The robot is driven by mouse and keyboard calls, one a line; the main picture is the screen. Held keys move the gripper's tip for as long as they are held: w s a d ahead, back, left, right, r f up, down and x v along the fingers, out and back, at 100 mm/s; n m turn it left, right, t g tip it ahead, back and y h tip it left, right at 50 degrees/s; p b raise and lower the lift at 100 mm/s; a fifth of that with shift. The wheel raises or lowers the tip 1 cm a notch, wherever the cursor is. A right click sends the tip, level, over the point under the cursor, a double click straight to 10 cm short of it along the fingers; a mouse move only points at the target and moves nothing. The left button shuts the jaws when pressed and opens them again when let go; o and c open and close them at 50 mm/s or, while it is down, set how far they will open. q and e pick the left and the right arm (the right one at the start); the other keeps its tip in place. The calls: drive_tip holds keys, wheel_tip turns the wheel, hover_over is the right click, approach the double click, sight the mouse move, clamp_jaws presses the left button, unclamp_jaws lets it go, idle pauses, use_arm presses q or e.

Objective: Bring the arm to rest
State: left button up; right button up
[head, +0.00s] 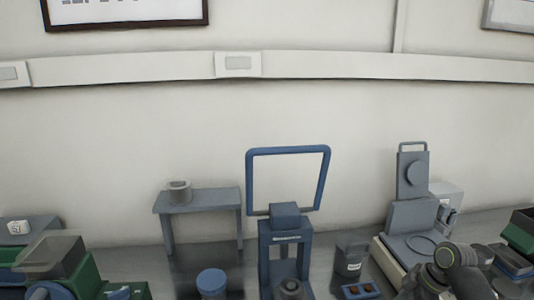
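Part of my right arm (458,268), dark grey with rounded joints, shows at the lower right, in front of a grey device. No fingertips can be made out on it, and the lower frame edge cuts it off. My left gripper is not in view. No held object is visible.
A blue-framed device (284,227) stands at the middle of the bench. A small grey stand (216,201) bears a grey cup (179,191). A grey device (411,214) stands at the right, near a dark jar (350,261). A blue-lidded container (211,281) and green equipment (84,278) are at the left.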

drive_tip(key=s+a+f+m+h, duration=0.1)
drive_tip(key=s+a+f+m, duration=0.15)
drive_tip(key=s+f, duration=0.45)
drive_tip(key=s+a+f+m+h, duration=0.1)
drive_tip(key=s+f+m, duration=0.2)
drive_tip(key=s+f, duration=0.35)
drive_tip(key=s+r+m+t+h, duration=0.1)
drive_tip(key=s+r+m+h, duration=0.2)
drive_tip(key=s, duration=0.7)
drive_tip(key=s+r+m+t+h, duration=0.1)
drive_tip(key=s+r+m, duration=0.2)
drive_tip(key=s+m, duration=0.5)
wheel_tip(320, 180, down, 26)
drive_tip(key=s+d+n+g, duration=0.1)
drive_tip(key=s+d+n, duration=0.1)
drive_tip(key=n, duration=0.1)
drive_tip(key=s+a+f+g+y, duration=0.1)
drive_tip(key=s+f, duration=1.4)
drive_tip(key=shift+a+f+g, duration=0.15)
drive_tip(key=shift+a+g, duration=0.15)
drive_tip(key=shift+m, duration=0.25)
